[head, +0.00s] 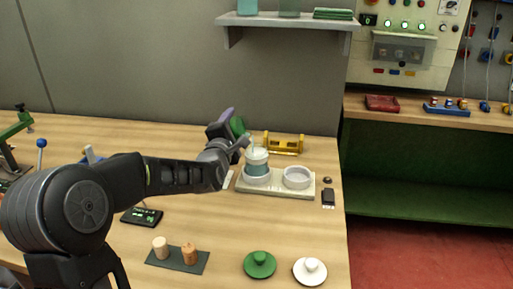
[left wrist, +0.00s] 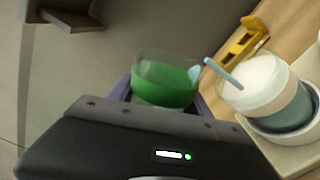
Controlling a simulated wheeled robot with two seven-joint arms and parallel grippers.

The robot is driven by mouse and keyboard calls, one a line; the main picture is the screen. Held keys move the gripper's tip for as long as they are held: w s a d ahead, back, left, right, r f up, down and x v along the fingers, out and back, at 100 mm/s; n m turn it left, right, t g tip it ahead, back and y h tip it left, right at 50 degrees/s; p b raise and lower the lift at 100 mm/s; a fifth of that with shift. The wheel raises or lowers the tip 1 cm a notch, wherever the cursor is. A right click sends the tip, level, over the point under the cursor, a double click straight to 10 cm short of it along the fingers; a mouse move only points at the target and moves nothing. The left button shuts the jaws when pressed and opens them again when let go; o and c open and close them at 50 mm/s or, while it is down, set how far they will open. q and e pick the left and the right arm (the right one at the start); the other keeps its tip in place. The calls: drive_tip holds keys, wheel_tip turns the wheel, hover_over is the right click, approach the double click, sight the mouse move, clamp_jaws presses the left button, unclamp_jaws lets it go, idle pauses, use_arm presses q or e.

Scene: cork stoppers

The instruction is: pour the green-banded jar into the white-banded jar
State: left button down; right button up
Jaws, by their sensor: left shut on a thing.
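The green-banded jar (left wrist: 165,82) is between the purple fingers of my left gripper (left wrist: 160,97), which is shut on it. In the head view the jar (head: 237,127) is partly hidden by my wrist and looks tilted, held behind and above the white-banded jar (head: 257,156). The white-banded jar has a white upper part over a teal body and stands upright in the left ring of a pale tray (head: 275,191). It also shows at the right of the left wrist view (left wrist: 258,85), apart from the green jar. A thin blue rod (left wrist: 222,72) leans at its rim. I cannot see anything flowing.
The tray's right ring (head: 297,178) is empty. A yellow holder (head: 284,143) stands behind. A green lid (head: 259,265), a white lid (head: 310,271) and two corks (head: 161,247) on a dark mat (head: 178,262) lie in front. A small dark device (head: 328,197) is at right.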

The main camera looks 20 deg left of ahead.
use_arm(q)
drive_tip(key=shift+p, duration=0.35)
drive_tip(key=shift+w+d+r+m, duration=0.1)
drive_tip(key=shift+d+r+m, duration=0.15)
drive_tip(key=shift+m, duration=0.3)
drive_tip(key=shift+w+d+r+m, duration=0.1)
drive_tip(key=shift+d+m, duration=0.2)
drive_tip(key=shift+m, duration=0.25)
idle(1.1)
drive_tip(key=shift+d+r+m+b, duration=0.2)
drive_tip(key=shift+r+m+b, duration=0.2)
drive_tip(key=shift+m, duration=0.4)
idle(1.0)
drive_tip(key=shift+d+f+m, duration=0.1)
drive_tip(key=shift+f+m, duration=0.1)
drive_tip(key=shift+m, duration=0.1)
drive_tip(key=shift+r, duration=0.25)
drive_tip(key=n, duration=0.1)
drive_tip(key=a+f+n, duration=0.1)
drive_tip(key=n, duration=0.1)
drive_tip(key=shift+s+a+f+n, duration=0.15)
drive_tip(key=shift+f+n, duration=0.15)
drive_tip(key=shift+a+p, duration=0.1)
drive_tip(key=shift+p, duration=0.2)
